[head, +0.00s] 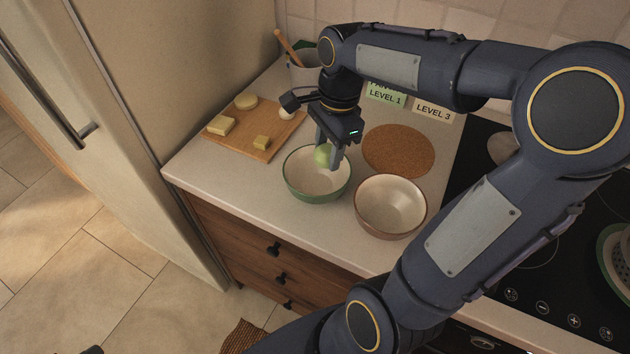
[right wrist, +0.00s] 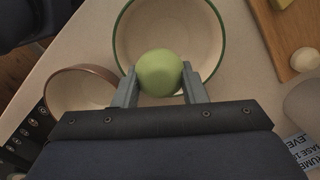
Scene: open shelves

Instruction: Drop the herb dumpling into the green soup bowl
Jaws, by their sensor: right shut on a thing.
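The herb dumpling (head: 322,154) is a pale green ball held between the fingertips of my right gripper (head: 329,157). In the right wrist view the dumpling (right wrist: 159,72) sits between both fingers (right wrist: 160,92). The green soup bowl (head: 307,195) has a cream inside and a green rim, and stands empty on the counter. In the head view the dumpling appears over the bowl's upper right part. In the right wrist view it overlaps the near side of the green bowl (right wrist: 185,20). The exact height above the bowl is hard to tell.
A brown-rimmed bowl (head: 388,208) stands empty to the right of the green one. A round cork mat (head: 398,150) lies behind it. A wooden board (head: 262,140) holds several pale pieces at the left. Labels, a utensil pot (head: 302,68) and a dark hob (head: 480,190) are also near.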

